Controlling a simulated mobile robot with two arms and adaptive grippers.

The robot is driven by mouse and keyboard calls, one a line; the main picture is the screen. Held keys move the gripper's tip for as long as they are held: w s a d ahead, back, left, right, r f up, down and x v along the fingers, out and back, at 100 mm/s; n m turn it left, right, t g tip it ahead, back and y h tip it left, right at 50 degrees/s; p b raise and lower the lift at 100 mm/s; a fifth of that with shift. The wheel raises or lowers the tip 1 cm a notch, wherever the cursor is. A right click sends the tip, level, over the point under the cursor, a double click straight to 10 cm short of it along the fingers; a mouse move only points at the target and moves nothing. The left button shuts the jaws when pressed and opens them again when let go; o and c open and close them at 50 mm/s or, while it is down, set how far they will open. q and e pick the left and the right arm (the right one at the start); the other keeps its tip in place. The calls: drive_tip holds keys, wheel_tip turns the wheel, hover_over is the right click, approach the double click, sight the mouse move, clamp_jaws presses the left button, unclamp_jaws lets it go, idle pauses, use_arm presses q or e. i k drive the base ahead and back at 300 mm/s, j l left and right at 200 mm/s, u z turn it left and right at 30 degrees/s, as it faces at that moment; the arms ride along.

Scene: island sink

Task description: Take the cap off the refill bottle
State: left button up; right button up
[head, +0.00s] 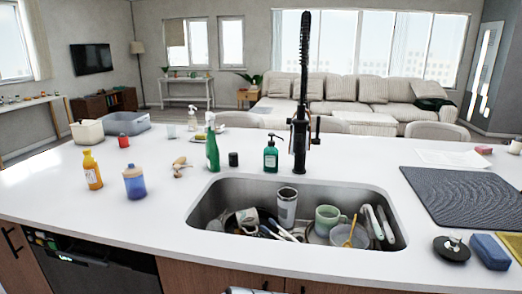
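Two capped bottles stand upright on the left part of the white counter, and I cannot tell for sure which is the refill bottle. One is an orange-yellow bottle (92,172) with a pale label and an orange cap (87,153) on top. The other is a squat translucent blue bottle (135,187) with a wide pale peach cap (132,171) on it. A green pump dispenser (271,158) and a green spray bottle (212,150) stand behind the sink.
The sink (205,211) holds a tumbler, mugs, a bowl and utensils, with a tall black faucet (300,120) behind. A small black cylinder (233,159) and a beige wooden item (180,164) stand near the spray bottle. A dark drying mat (465,196) lies right. Front-left counter is clear.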

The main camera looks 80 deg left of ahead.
sight(90, 165)
drive_tip(key=u, duration=3.95)
drive_tip(key=i+j+z, duration=0.25)
drive_tip(key=i+j, duration=0.15)
drive_tip(key=i+j+z, duration=0.25)
drive_tip(key=i+j, duration=0.15)
drive_tip(key=i+j+z, duration=0.25)
drive_tip(key=j, duration=0.35)
drive_tip(key=i, duration=0.1)
